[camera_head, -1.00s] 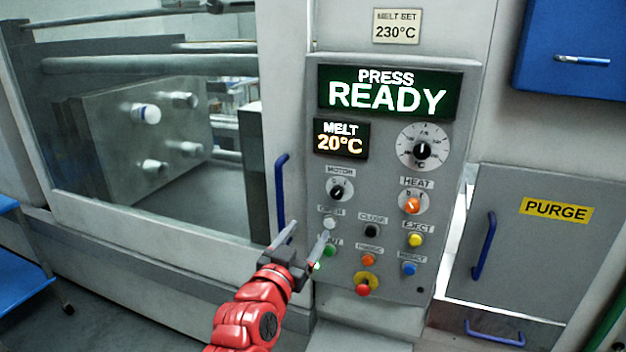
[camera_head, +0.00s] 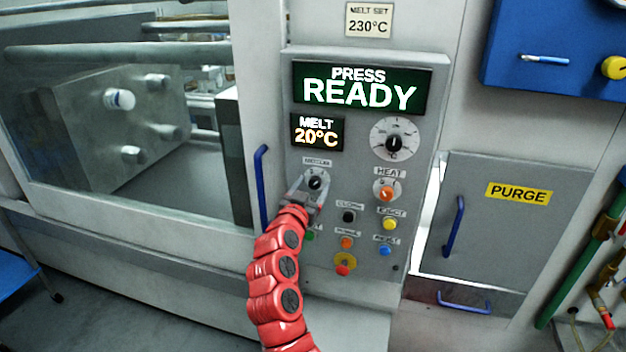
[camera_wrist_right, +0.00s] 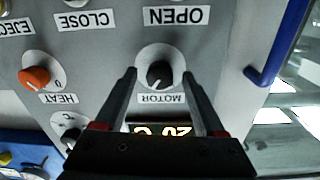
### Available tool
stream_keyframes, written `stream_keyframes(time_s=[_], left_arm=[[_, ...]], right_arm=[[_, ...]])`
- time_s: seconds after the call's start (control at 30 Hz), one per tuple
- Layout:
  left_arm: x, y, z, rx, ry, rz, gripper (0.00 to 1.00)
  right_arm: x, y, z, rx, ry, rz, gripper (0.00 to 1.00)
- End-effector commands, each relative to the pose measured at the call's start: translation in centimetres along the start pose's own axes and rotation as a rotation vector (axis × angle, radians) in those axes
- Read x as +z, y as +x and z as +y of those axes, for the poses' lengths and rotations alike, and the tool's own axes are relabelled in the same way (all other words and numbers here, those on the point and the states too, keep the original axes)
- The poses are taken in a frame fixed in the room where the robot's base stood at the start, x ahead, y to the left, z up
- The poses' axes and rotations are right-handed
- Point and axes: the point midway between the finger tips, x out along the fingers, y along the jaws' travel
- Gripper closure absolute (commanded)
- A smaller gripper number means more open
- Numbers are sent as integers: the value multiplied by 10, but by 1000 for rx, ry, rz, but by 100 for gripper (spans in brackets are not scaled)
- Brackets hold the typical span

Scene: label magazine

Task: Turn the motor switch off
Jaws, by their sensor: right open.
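The motor switch (camera_head: 315,183) is a black rotary knob on a pale round dial, under the MOTOR label on the grey control panel (camera_head: 425,160). In the right wrist view the motor knob (camera_wrist_right: 160,75) sits ahead of and between my fingers, with its label upside down. My right gripper (camera_head: 311,183) is open, its two fingers on either side of the knob in the head view. In the right wrist view the gripper (camera_wrist_right: 160,78) shows a gap on both sides of the knob. Contact cannot be told. My left gripper is not in view.
The orange heat knob (camera_head: 386,194) is right of the motor switch. Below are close (camera_head: 348,216), eject (camera_head: 389,223) and other buttons. A blue handle (camera_head: 262,188) stands left of the panel. The display (camera_head: 360,88) reads PRESS READY; melt (camera_head: 317,131) reads 20°C.

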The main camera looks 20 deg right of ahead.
Motion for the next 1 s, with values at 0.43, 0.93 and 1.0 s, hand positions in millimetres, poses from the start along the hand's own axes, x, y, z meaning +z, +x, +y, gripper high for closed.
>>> stream_keyframes(time_s=[0.43, 0.93, 1.0], left_arm=[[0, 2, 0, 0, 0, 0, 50], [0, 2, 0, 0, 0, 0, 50], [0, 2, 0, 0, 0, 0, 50]], right_arm=[[0, 6, 0, -1, 1, 1, 39], [0, 6, 0, -1, 0, 1, 100], [0, 6, 0, -1, -4, 1, 100]])
